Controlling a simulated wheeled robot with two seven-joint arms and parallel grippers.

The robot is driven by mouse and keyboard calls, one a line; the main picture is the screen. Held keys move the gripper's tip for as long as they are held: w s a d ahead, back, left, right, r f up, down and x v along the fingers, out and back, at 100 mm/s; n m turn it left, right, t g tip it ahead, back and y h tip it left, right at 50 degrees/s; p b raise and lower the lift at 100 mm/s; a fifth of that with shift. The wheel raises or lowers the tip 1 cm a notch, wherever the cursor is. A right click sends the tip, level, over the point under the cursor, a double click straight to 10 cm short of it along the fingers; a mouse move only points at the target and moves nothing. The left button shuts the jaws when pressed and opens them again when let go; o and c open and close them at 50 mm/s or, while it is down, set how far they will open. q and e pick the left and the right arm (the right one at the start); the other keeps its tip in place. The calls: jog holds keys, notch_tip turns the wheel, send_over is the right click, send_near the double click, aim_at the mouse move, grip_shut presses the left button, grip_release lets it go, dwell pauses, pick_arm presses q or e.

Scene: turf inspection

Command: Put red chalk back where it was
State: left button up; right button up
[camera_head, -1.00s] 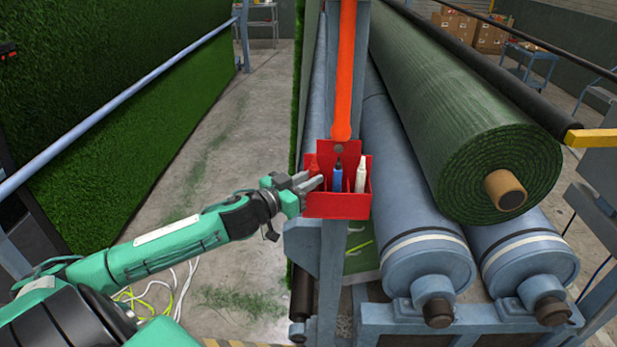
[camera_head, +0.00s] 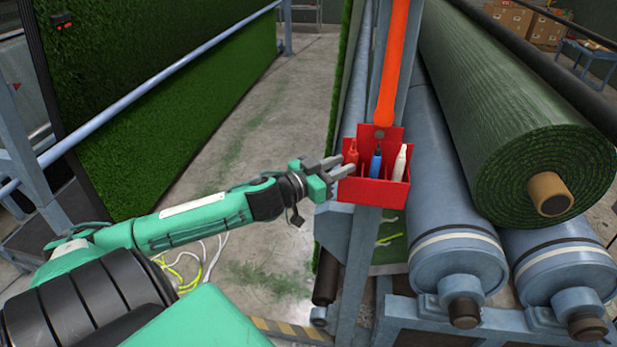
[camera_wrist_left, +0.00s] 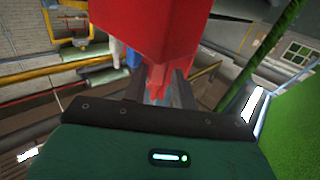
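The red chalk (camera_head: 351,153) stands upright in the left part of a small red box (camera_head: 373,193) fixed to a post. The blue chalk (camera_head: 376,161) and white chalk (camera_head: 399,163) stand to its right in the same box. My left gripper (camera_head: 346,165) is at the box's left side, its fingers apart, tips close to the red chalk. In the left wrist view, the red chalk (camera_wrist_left: 156,78) shows between the spread fingers, under the red box (camera_wrist_left: 150,25). The chalk's lower end is hidden by the box. My right gripper is not in view.
A blue-grey post (camera_head: 350,265) carries the box, with an orange strip (camera_head: 393,70) above. Blue rollers (camera_head: 452,200) and a green turf roll (camera_head: 510,110) lie to the right. The concrete floor (camera_head: 235,165) to the left is open, with cables lower down.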

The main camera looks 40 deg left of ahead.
pick_arm(q)
jog(key=b+v, duration=0.2)
jog(key=v, duration=0.7)
jog(key=shift+s, duration=0.35)
jog(key=shift+a, duration=0.1)
